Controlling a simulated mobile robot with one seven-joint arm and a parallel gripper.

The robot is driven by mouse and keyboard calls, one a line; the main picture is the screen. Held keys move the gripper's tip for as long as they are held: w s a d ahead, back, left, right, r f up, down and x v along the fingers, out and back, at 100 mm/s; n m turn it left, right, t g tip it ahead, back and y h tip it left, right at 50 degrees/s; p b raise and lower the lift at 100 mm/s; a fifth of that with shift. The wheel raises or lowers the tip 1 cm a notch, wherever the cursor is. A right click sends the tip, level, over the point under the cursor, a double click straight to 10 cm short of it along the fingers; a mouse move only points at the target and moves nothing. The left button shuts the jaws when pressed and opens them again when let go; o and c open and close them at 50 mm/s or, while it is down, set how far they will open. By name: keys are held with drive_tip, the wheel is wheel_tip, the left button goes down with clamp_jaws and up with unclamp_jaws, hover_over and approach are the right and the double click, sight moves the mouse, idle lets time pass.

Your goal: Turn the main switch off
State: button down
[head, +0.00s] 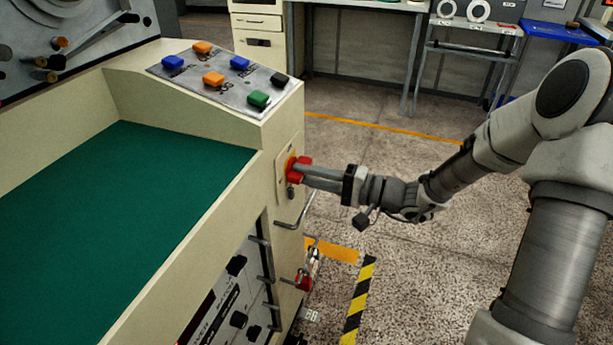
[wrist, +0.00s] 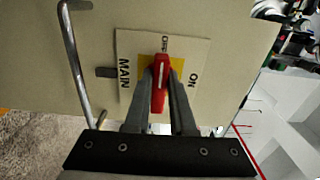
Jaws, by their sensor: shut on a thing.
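The main switch has a red handle (head: 291,166) on the end face of the cream machine cabinet. In the wrist view the red handle (wrist: 160,84) sits on a yellow square and a pale plate (wrist: 135,98) marked MAIN and ON. A third small label above the handle seems to read OFF. The handle's white line runs up the picture, in line with that label. My gripper (head: 303,172) reaches in from the right. In the wrist view its two fingers (wrist: 161,92) are shut on the handle, one on each side.
A metal bar handle (head: 296,213) sticks out below the switch; it stands left of the plate in the wrist view. A red padlock (head: 303,282) hangs lower down. A panel of coloured buttons (head: 222,76) tops the cabinet. The speckled floor (head: 420,270) to the right is open.

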drive_tip(key=c, duration=0.8)
unclamp_jaws()
drive_tip(key=shift+o, duration=0.2)
drive_tip(key=p+v, duration=0.4)
drive_tip(key=v, duration=1.3)
drive_tip(key=shift+d, duration=0.25)
drive_tip(key=shift+s, duration=0.1)
